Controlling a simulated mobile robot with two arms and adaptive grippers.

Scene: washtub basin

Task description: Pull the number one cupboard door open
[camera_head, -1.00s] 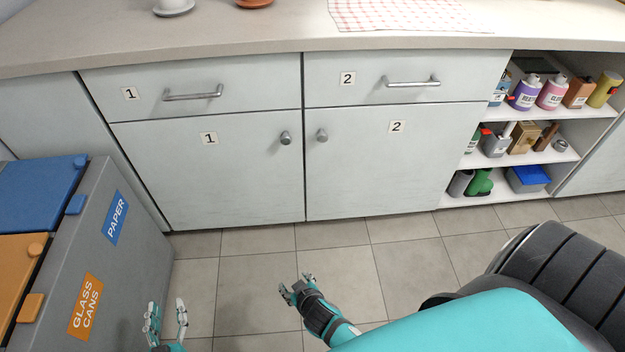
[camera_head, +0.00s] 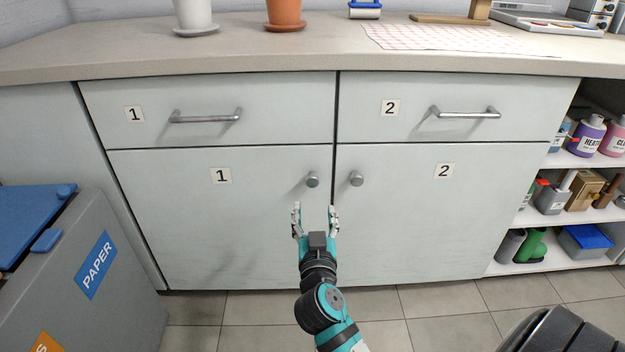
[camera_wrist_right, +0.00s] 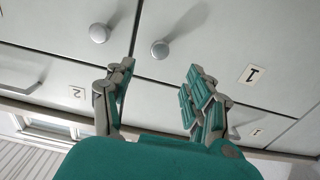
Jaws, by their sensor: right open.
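The number one cupboard door (camera_head: 215,225) is a pale grey panel, closed, with a "1" label. Its round metal knob (camera_head: 312,180) sits near its upper right corner. My right gripper (camera_head: 315,209) is open and empty, with its fingers pointing up just below this knob in the head view. In the right wrist view, the knob (camera_wrist_right: 160,50) lies ahead of the gap between the spread fingers (camera_wrist_right: 155,90), not between them. My left gripper is out of view.
The closed number two door (camera_head: 420,215) with its own knob (camera_head: 356,178) is close on the right. Drawers with bar handles (camera_head: 206,116) are above. A grey recycling bin (camera_head: 105,285) stands at the left. Open shelves (camera_head: 540,215) with bottles are at the right.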

